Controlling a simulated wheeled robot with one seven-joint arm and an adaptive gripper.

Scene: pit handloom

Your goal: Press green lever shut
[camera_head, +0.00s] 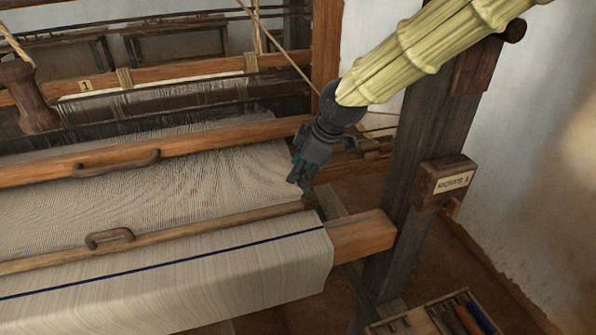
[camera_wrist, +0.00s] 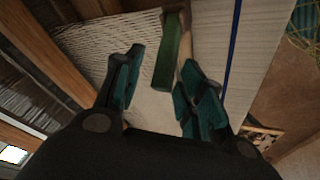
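The green lever (camera_wrist: 168,58) shows in the wrist view as a straight green bar, running from the top middle down towards my gripper (camera_wrist: 161,60). My gripper's two teal fingers stand apart, and the bar's near end appears between them with space on both sides. I cannot tell how far beyond the fingertips the bar lies. In the head view my gripper (camera_head: 300,182) points down above the right end of the wooden breast bar (camera_head: 170,234), at the cloth's right edge. There the lever is largely hidden by my gripper, and its exact angle is unclear.
Striped cloth with a blue line (camera_head: 180,275) covers the front beam (camera_head: 360,236). A dark post (camera_head: 425,140) with a label plate (camera_head: 453,182) stands close on the right. The beater bar (camera_head: 220,138) lies behind. A tool box (camera_head: 440,315) sits at the lower right.

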